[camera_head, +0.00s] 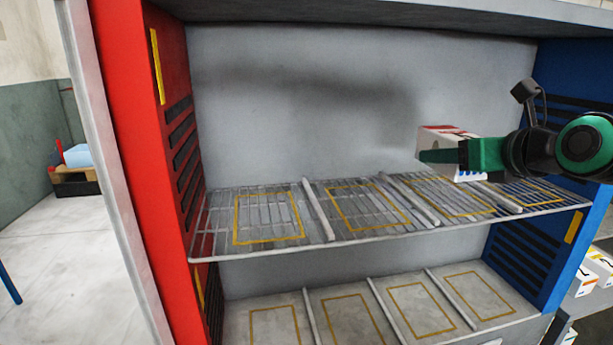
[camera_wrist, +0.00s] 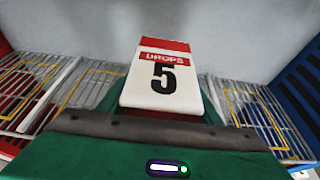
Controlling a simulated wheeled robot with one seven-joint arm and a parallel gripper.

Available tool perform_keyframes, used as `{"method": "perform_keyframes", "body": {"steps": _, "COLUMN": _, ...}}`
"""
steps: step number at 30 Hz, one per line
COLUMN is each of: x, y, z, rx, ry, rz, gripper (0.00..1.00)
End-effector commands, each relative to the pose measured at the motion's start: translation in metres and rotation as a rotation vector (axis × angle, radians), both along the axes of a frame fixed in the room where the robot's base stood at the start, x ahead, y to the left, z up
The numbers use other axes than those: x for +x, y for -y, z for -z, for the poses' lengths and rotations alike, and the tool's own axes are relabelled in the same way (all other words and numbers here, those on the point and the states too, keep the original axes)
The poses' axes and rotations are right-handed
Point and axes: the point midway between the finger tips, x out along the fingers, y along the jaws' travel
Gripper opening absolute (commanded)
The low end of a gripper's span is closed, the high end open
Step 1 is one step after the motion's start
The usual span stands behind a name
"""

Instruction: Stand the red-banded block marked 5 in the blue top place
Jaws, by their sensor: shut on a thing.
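My gripper (camera_head: 452,156), green-jawed, reaches in from the right and is shut on the white block with a red band and a black 5 (camera_wrist: 165,78). The block also shows in the head view (camera_head: 437,134), partly hidden by the jaws. It appears held above the top wire shelf, towards its right side; its exact height over the shelf is hard to tell. The blue top place (camera_head: 530,193) is the yellow-outlined spot beside the blue side wall. It looks empty where visible and lies to the right of the block in the wrist view (camera_wrist: 262,118).
Upright dividers, such as this one (camera_head: 410,201), separate the top places. The other top places (camera_head: 268,220) look empty. The blue wall (camera_head: 520,255) bounds the right, the red wall (camera_head: 150,150) the left. A grey top panel (camera_head: 400,12) lies above. The lower shelf (camera_head: 340,315) looks empty.

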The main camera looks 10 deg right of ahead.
Motion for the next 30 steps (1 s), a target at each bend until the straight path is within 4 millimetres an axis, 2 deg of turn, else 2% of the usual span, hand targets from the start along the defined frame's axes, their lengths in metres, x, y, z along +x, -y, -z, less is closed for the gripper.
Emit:
{"method": "perform_keyframes", "body": {"steps": 3, "x": 0.014, "y": 0.015, "z": 0.014, "rx": 0.004, "ry": -0.004, "rz": 0.004, "gripper": 0.36}}
{"method": "perform_keyframes", "body": {"steps": 15, "x": 0.057, "y": 0.051, "z": 0.046, "rx": 0.002, "ry": -0.002, "rz": 0.001, "gripper": 0.36}}
{"method": "perform_keyframes", "body": {"steps": 23, "x": 0.065, "y": 0.059, "z": 0.055, "rx": 0.001, "ry": 0.000, "rz": 0.001, "gripper": 0.36}}
{"method": "perform_keyframes", "body": {"steps": 30, "x": 0.065, "y": 0.059, "z": 0.085, "rx": 0.004, "ry": -0.003, "rz": 0.001, "gripper": 0.36}}
